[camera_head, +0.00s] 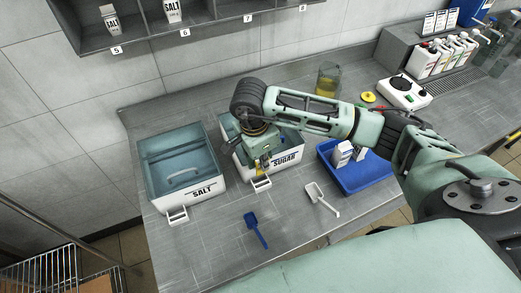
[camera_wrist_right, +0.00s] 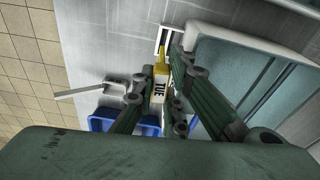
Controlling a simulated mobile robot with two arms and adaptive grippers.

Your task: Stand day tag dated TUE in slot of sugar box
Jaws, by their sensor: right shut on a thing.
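My right gripper (camera_head: 263,163) is shut on the day tag and holds it just above the front of the sugar box (camera_head: 287,158). In the right wrist view the tag (camera_wrist_right: 158,90) is white with black TUE letters and a yellow end, between the fingers of the right gripper (camera_wrist_right: 162,76). The sugar box's white slot holder (camera_head: 261,184) sticks out at its front, below the gripper. The holder also shows in the wrist view (camera_wrist_right: 168,40), close beyond the yellow end. I cannot tell whether the tag touches it. The left gripper is not in view.
A salt box (camera_head: 204,189) with its own holder (camera_head: 177,216) stands left. A blue tray (camera_head: 367,183) with white cartons is right. A blue scoop (camera_head: 255,230) and a white scoop (camera_head: 322,199) lie in front. A scale (camera_head: 404,93) and jugs stand behind right.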

